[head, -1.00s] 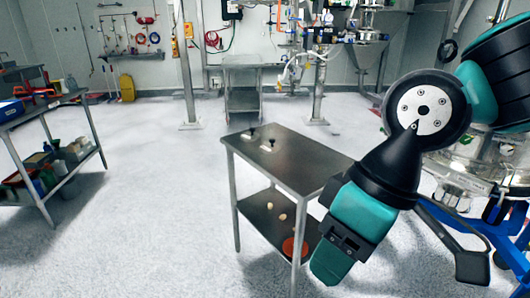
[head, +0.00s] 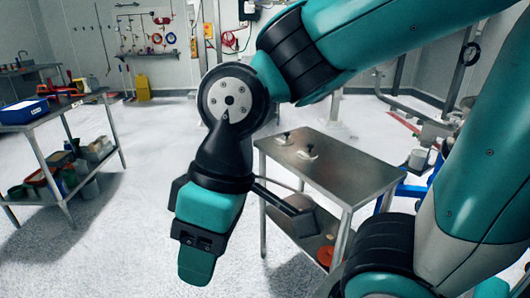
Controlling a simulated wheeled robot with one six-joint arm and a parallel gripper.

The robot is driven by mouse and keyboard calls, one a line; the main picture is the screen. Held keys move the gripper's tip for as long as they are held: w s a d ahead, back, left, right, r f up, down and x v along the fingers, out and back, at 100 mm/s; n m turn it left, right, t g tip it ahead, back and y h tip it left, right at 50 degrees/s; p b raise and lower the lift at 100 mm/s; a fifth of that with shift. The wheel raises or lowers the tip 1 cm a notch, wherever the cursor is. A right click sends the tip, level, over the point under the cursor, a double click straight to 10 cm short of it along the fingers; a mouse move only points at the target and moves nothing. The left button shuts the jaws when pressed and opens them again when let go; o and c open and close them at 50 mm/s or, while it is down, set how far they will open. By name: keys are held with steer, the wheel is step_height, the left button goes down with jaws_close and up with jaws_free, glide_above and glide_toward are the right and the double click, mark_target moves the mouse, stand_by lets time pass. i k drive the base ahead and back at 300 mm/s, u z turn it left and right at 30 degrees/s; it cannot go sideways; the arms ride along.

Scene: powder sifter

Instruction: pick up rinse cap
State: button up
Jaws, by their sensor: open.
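Two small pale pieces with dark knobs, the left one (head: 283,137) and the right one (head: 308,152), lie on top of the steel table (head: 345,170). They are too small to tell for sure whether either is the rinse cap. My gripper (head: 208,220) hangs in front and to the left of the table, pointing down, and is open. Nothing shows held in it, though its fingertips are hard to make out. It appears apart from both pieces. My wrist and gripper hide the table's left side and part of its lower shelf.
An orange disc (head: 325,255) lies on the table's lower shelf. At the left, another bench (head: 60,115) carries a blue bin (head: 24,111), with bottles and containers below. A yellow object (head: 143,86) stands by the back wall. Open floor lies between the bench and table.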

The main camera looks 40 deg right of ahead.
mark_target(308, 153)
steer(key=u, duration=0.2)
steer(key=i, duration=1.55)
steer(key=z, duration=1.2)
steer(key=i, duration=0.6)
steer(key=z, duration=0.55)
